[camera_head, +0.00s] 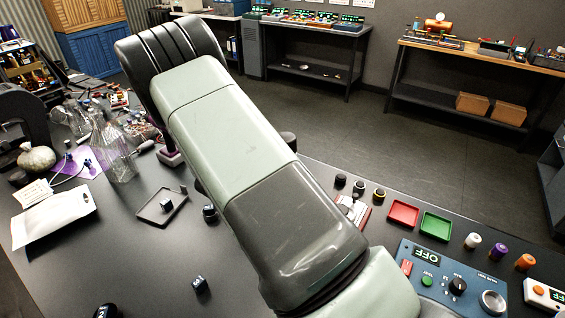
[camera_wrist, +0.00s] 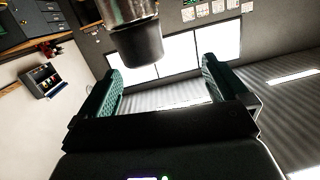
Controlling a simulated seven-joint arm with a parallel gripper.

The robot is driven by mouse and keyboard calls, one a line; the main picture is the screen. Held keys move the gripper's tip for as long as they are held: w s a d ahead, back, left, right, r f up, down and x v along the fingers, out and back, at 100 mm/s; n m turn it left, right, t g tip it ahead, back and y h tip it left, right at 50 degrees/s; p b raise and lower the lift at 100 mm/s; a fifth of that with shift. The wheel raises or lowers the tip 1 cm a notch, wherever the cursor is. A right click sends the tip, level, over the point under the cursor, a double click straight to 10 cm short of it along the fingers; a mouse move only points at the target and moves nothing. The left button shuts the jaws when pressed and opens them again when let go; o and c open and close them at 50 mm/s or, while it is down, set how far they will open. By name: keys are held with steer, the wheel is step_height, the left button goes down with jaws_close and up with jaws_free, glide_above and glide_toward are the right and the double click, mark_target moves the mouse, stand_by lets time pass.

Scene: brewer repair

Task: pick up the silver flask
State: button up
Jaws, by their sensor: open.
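In the wrist view, a cylinder, silver above and dark at its lower end (camera_wrist: 137,42), reaches in from the top edge, left of centre. It looks like the silver flask, but its upper part is cut off. My gripper (camera_wrist: 161,68) is open, with its two green-padded fingers apart and nothing visible between them. The cylinder appears beyond the fingertips, nearer the left finger; I cannot tell the exact distance. In the head view my arm crosses the middle and hides my gripper, and I cannot make out the silver flask there.
At right are a red tray (camera_head: 403,213), a green tray (camera_head: 436,226) and a blue control box (camera_head: 430,262). The table's front-left middle is mostly bare.

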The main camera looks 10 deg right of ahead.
steer(key=w+d, duration=0.2)
steer(key=w+d+f+h, duration=0.1)
steer(key=d, duration=0.2)
steer(key=w+d+f+h, duration=0.1)
steer(key=w+d, duration=0.1)
steer(key=d, duration=0.1)
steer(key=shift+w+d+f, duration=0.25)
steer(key=shift+w, duration=0.1)
steer(key=c, duration=1.7)
